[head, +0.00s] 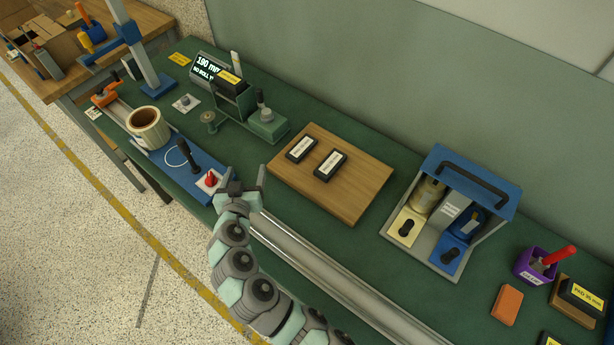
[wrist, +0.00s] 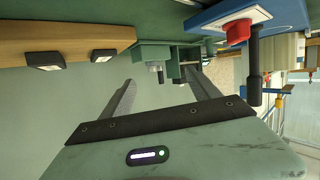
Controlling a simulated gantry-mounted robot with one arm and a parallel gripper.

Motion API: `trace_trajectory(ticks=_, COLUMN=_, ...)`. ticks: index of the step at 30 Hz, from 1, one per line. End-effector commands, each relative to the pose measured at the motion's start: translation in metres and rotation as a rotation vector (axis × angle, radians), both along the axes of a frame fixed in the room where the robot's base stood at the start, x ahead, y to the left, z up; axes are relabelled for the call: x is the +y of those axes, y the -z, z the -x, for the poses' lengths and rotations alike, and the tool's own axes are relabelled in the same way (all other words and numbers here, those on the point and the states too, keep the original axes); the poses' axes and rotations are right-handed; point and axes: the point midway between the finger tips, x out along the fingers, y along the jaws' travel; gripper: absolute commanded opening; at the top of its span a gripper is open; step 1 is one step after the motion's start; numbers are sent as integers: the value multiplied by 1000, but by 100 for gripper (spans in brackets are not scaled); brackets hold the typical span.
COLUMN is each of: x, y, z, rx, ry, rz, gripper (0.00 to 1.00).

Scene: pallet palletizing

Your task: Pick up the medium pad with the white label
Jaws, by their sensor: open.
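Two black pads with white labels lie apart on a wooden board (head: 350,195). The left pad (head: 301,149) looks slightly smaller than the right pad (head: 330,165). I cannot read their labels, so I cannot tell which is the medium one. In the wrist view both pads show at the upper left on the board (wrist: 70,36), one (wrist: 44,60) nearer the edge and the other (wrist: 103,55) beside it. My gripper (head: 242,176) is open and empty, left of the board and apart from the pads. Its spread fingers also show in the wrist view (wrist: 159,82).
A blue base with a red switch (head: 210,180) stands just left of my gripper. A green fixture (head: 265,122) holds a yellow-labelled pad behind. A blue-roofed rack (head: 465,190), purple cup (head: 535,268) and more yellow-labelled pads (head: 587,294) are to the right. A metal rail (head: 330,280) runs in front.

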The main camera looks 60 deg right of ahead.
Motion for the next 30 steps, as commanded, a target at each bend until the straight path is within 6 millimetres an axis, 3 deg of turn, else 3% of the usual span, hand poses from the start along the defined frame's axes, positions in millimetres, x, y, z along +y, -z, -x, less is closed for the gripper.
trace_trajectory(ticks=1, x=-20, y=17, z=22, rx=-3, ry=113, rz=-11, gripper=71)
trace_trajectory(ticks=6, x=-61, y=24, z=101, rx=-38, ry=467, rz=-51, gripper=71)
trace_trajectory(ticks=9, x=-68, y=25, z=132, rx=-61, ry=601, rz=-69, gripper=71)
trace_trajectory(ticks=12, x=-71, y=26, z=149, rx=-74, ry=671, rz=-79, gripper=71)
trace_trajectory(ticks=22, x=-113, y=42, z=159, rx=-74, ry=694, rz=-81, gripper=71)
trace_trajectory(ticks=30, x=-130, y=46, z=159, rx=-76, ry=690, rz=-80, gripper=71)
